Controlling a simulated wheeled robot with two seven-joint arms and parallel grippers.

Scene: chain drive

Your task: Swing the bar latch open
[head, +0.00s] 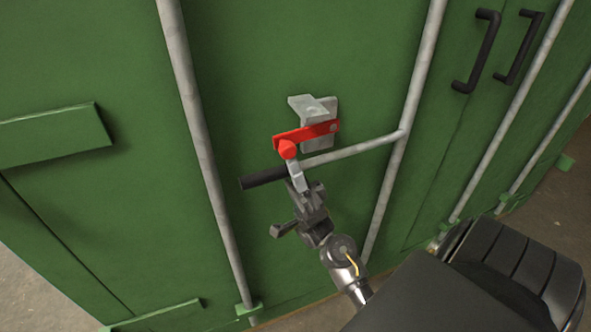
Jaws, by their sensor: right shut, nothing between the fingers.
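The red latch (307,132) is a flat arm on a grey bracket (318,110) fixed to the green door. It runs from a pivot at its right end, slightly down to the left, to a red knob (287,149). A grey bar handle (350,151) with a black grip (263,178) passes just below it, joined to a vertical rod on the right. My right gripper (293,170) is shut and empty. Its fingertips are right below the knob, in front of the bar near the grip; whether they touch either is unclear. My left gripper is not in view.
Long grey vertical rods (197,135) run down the green doors (110,210) on both sides. Two black pull handles (478,52) stick out at the upper right. A green plate (50,137) projects at the left. Open door surface lies left of the latch.

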